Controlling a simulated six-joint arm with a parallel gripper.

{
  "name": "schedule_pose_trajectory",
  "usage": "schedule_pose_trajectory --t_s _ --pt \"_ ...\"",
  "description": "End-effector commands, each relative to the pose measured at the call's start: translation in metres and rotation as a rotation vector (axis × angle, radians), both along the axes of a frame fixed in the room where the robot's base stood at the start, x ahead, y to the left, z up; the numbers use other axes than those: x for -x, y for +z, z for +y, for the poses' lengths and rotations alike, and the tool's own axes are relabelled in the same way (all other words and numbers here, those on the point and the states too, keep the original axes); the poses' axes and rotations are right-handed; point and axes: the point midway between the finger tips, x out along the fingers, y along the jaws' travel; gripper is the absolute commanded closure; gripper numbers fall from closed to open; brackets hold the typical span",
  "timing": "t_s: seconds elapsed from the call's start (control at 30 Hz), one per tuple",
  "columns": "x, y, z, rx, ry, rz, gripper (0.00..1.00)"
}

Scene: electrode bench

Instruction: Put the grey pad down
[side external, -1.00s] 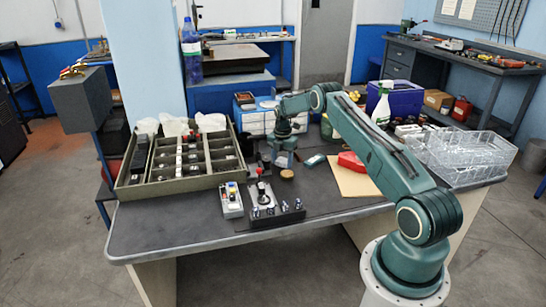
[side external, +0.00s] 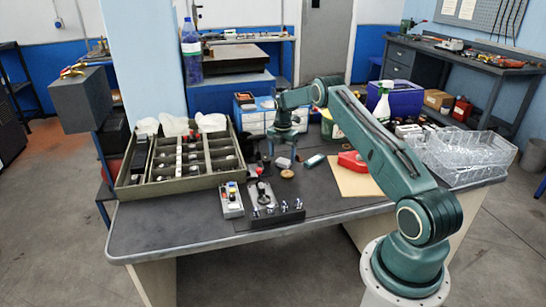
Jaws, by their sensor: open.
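The grey pad (side external: 283,163) is a small light-grey block. It lies on the dark bench top, between the round brown piece and my arm's end. My gripper (side external: 282,150) is just above the pad, pointing down, with its jaws open and apart from the pad. The fingertips are small in this view.
A divided tray (side external: 123,192) stands at left. A red object (side external: 351,161) lies on a tan board (side external: 358,185). The front left of the bench (side external: 165,225) is clear.

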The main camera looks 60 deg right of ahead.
Motion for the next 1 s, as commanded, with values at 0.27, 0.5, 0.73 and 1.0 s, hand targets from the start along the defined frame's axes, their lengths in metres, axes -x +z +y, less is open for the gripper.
schedule_pose_trajectory --t_s 0.27,0.5,0.73,1.0 --pt "-0.001 0.047 -0.001 0.003 0.000 -0.003 0.27" --pt "0.000 0.079 -0.001 0.001 0.000 -0.002 0.27" --pt "0.000 0.092 0.000 0.000 0.000 -0.001 0.27" --pt "0.000 0.093 0.000 0.000 0.000 0.000 0.27"
